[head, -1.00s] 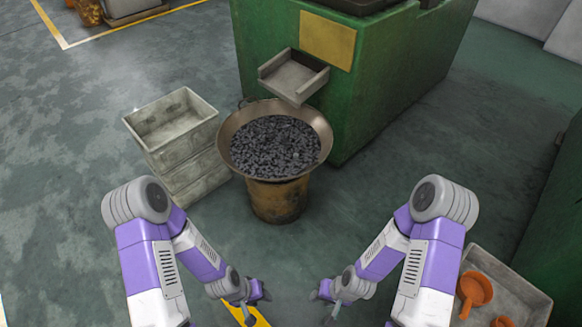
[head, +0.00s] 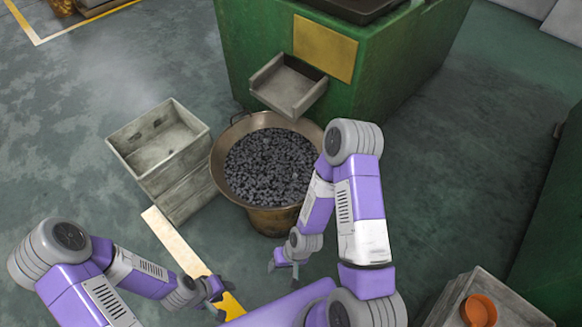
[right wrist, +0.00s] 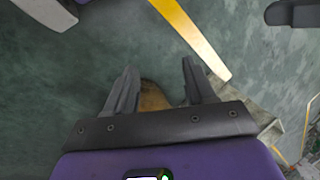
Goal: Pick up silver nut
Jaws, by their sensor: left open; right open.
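Many small dark grey nuts (head: 268,165) fill a wide metal pan (head: 222,190) that stands on a brownish drum below a green machine's chute. I cannot tell a single silver nut apart in the heap. My right gripper (head: 284,265) is open and empty, low in front of the pan. In the right wrist view its two fingers (right wrist: 157,85) stand apart over the floor, with a brown bit of the drum (right wrist: 153,97) showing between them. My left gripper (head: 222,302) is open, low at the bottom left of centre.
The green machine (head: 370,70) with its grey chute (head: 288,85) stands behind the pan. Stacked grey crates (head: 160,150) stand left of it. A grey bin (head: 515,308) with an orange scoop (head: 478,310) is at the lower right.

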